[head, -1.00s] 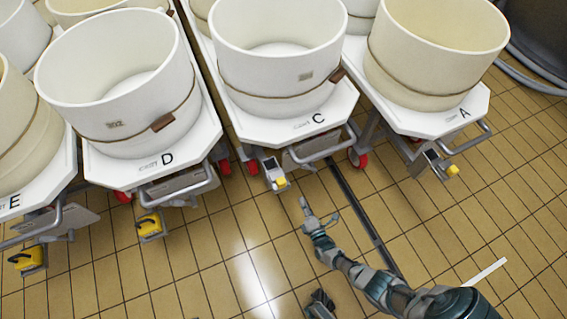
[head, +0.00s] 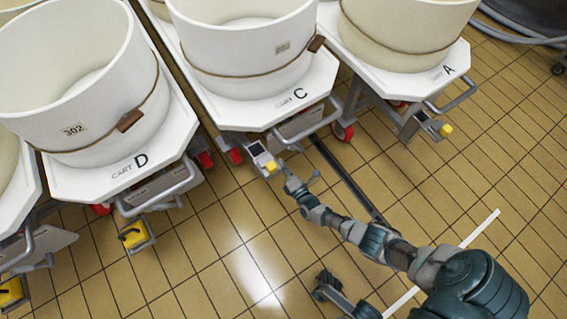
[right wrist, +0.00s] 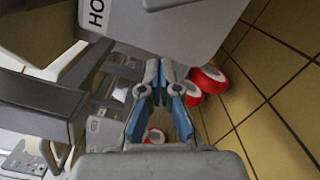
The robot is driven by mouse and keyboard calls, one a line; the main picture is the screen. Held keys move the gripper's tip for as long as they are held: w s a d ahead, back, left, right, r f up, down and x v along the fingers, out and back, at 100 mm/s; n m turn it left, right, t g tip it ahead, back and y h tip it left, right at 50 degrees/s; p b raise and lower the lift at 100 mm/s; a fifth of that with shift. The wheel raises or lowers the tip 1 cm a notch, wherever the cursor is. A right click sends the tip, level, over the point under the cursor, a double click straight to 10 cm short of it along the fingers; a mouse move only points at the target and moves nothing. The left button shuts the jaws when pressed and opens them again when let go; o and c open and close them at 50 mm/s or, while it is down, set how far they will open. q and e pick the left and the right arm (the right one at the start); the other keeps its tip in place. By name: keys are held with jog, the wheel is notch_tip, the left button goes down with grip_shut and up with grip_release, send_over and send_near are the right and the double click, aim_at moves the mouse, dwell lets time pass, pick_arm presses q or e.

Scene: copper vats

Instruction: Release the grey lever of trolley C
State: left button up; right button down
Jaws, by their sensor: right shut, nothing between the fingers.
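Trolley C (head: 292,100) is a white cart carrying a cream vat, with its letter on the front edge. At its front, low down, is a grey lever unit (head: 258,152) with a yellow end (head: 271,167). My right gripper (head: 286,170) is shut and empty, with its tips very close to the yellow end; I cannot tell whether they touch. In the right wrist view, its blue-padded fingers (right wrist: 158,72) meet below a grey panel (right wrist: 190,22). The lever cannot be clearly made out there. My left gripper (head: 328,282) is low at the bottom, its opening unclear.
Trolley D (head: 125,180), with a yellow pedal (head: 135,236), stands left. Trolley A (head: 440,75) stands right with a similar lever (head: 430,123). Red wheels (right wrist: 208,78) are close to my right fingers. A dark floor channel (head: 345,180) runs beside my right arm. Tiled floor in front is clear.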

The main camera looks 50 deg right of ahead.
aim_at(295, 148)
jog(key=d, duration=0.1)
jog(key=d+r, duration=0.1)
jog(key=d, duration=0.2)
jog(key=shift+w+r, duration=0.25)
jog(key=shift+r, duration=0.1)
jog(key=shift+a, duration=0.1)
